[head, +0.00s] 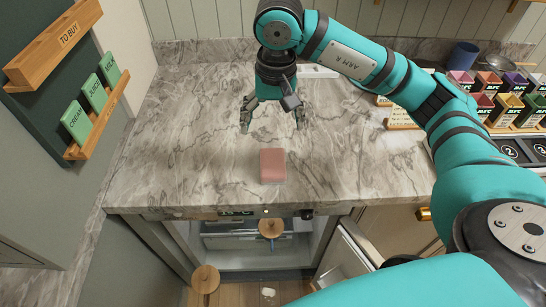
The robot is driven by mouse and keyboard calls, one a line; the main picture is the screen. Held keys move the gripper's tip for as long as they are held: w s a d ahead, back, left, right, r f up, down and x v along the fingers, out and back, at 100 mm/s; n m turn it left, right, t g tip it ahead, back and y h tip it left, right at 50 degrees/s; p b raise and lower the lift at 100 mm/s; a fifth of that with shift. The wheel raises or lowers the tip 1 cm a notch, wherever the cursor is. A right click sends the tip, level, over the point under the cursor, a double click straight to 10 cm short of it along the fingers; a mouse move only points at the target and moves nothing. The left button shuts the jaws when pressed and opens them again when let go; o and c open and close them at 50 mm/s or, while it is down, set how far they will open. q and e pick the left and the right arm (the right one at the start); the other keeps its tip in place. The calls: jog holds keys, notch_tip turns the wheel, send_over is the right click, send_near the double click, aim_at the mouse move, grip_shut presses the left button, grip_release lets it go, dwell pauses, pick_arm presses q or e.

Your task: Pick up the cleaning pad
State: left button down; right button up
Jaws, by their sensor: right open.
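A small pink block, which looks like the cleaning pad (272,165), lies on the marble countertop (190,150) near its front edge. My right gripper (272,122) points down behind the pad, toward the back of the counter. Its fingers are spread wide and hold nothing. The pad is apart from the fingers, a short way in front of them. My left gripper is not in view.
Small colored boxes (488,82) and a blue cup (463,56) stand at the right. A wooden board with green cards (93,93) hangs at the left. Below the counter is an open compartment (255,250) with a door ajar. The counter left of the pad is clear.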

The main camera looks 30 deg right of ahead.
jog(key=d, duration=0.1)
jog(key=p, duration=0.4)
send_over(273, 162)
jog(key=shift+h, duration=0.3)
jog(key=f, duration=0.7)
jog(key=s+f, duration=0.1)
jog(key=f, duration=0.3)
jog(key=shift+d, duration=0.1)
jog(key=shift+w+f+p, duration=0.1)
jog(key=shift+f+p, duration=0.2)
jog(key=shift+f, duration=0.2)
jog(key=f+p, duration=0.2)
jog(key=f, duration=0.1)
jog(key=shift+w+f, duration=0.3)
jog(key=shift+w, duration=0.05)
jog(key=shift+w+f, duration=0.1)
jog(key=shift+f, duration=0.45)
jog(key=c, duration=1)
jog(key=shift+r, duration=0.1)
